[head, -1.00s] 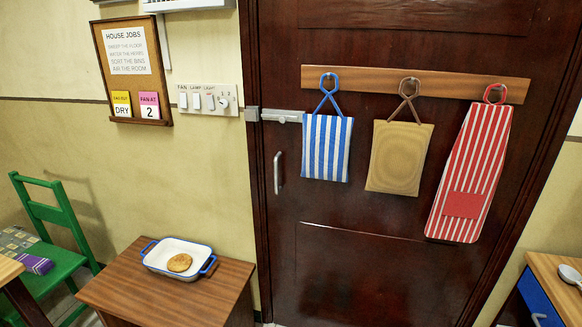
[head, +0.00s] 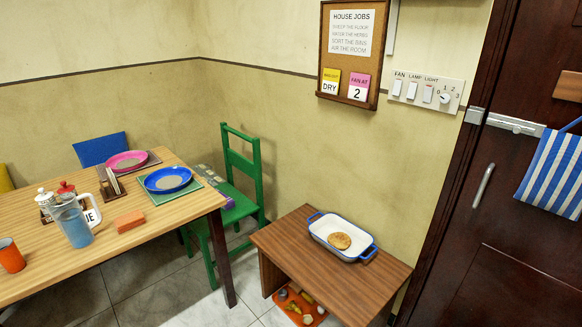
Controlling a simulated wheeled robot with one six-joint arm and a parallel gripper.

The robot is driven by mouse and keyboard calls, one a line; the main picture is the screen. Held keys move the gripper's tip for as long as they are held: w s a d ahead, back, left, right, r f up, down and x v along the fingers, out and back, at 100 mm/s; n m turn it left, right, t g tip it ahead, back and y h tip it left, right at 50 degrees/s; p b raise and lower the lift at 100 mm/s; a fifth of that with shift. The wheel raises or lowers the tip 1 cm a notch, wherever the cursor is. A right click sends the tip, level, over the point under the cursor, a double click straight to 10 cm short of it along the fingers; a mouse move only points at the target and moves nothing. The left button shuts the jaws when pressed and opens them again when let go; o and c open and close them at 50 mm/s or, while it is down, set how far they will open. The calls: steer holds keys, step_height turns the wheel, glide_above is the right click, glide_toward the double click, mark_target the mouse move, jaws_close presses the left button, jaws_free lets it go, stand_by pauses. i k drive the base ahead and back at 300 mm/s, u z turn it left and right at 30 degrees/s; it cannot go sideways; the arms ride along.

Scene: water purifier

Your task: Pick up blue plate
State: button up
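The blue plate (head: 168,180) lies on a green placemat (head: 190,196) at the right part of the wooden dining table (head: 40,262). My gripper is not in view, and nothing touches the blue plate.
A water pitcher (head: 74,222), an orange-brown block (head: 129,221) and an orange cup (head: 10,256) stand on the table. A green chair (head: 240,185) is at its right end. A low side table (head: 330,285) holds a white baking dish (head: 322,229). Tiled floor (head: 180,290) lies between.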

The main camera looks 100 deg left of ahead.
mark_target(169, 180)
steer(key=u, duration=3.15)
steer(key=i, duration=0.55)
steer(key=u, duration=1.4)
steer(key=i, duration=2.6)
steer(key=z, duration=0.45)
